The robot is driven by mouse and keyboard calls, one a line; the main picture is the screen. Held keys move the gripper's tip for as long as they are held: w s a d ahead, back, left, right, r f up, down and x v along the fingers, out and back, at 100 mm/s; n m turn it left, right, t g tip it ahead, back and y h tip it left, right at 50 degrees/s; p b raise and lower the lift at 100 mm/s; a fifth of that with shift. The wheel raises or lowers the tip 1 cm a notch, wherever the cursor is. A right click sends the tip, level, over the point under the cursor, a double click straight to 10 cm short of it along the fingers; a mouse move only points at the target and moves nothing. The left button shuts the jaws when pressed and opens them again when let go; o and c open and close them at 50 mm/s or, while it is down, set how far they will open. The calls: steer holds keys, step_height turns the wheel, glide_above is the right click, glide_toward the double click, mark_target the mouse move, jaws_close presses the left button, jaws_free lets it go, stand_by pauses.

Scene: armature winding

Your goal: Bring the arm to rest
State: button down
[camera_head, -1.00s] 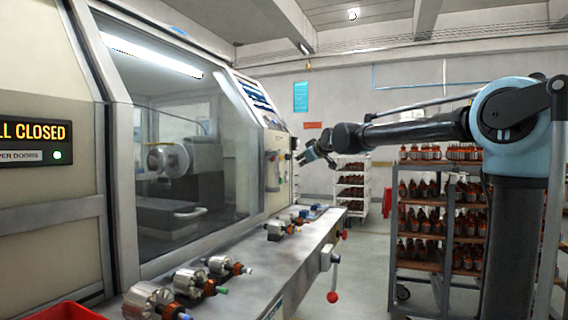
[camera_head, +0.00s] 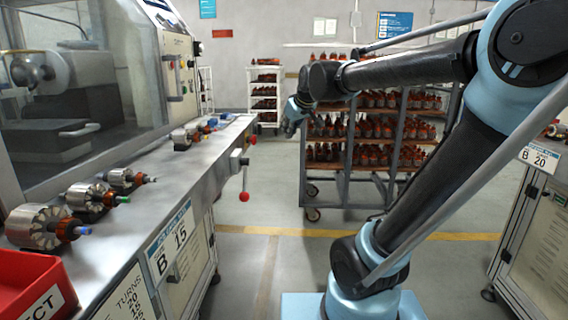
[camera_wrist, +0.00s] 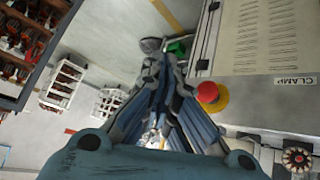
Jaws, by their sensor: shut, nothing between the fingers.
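My gripper (camera_head: 293,116) hangs in free space at the end of my arm, to the right of the machine bench, in the head view. In the wrist view my gripper (camera_wrist: 150,50) points away with its fingers together and nothing between them. The arm is bent, its forearm running left from the elbow at the upper right. The fingers are small in the head view.
The bench (camera_head: 150,185) holds several armatures (camera_head: 45,225) and a red bin (camera_head: 30,285). Racks of armatures (camera_head: 370,130) stand behind my arm. A red button (camera_wrist: 208,92) shows beside the fingers in the wrist view. Grey floor lies open between bench and racks.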

steer(key=s+d+f+m+g+h, duration=0.1)
steer(key=s+d+f+m, duration=0.1)
steer(key=s+d+f, duration=0.3)
steer(key=s+d+f+m+g+h, duration=0.1)
steer(key=s+d+f+m+g, duration=0.1)
steer(key=s+d+f, duration=0.4)
steer(key=s+d+f+m+g+h, duration=0.1)
steer(key=s+d+f, duration=0.5)
steer(key=s+f, duration=0.7)
steer(key=shift+s+d+f+m+g+h, duration=0.35)
steer(key=shift+s+m+g, duration=0.35)
steer(key=shift+s+m, duration=0.55)
steer(key=shift+a, duration=0.2)
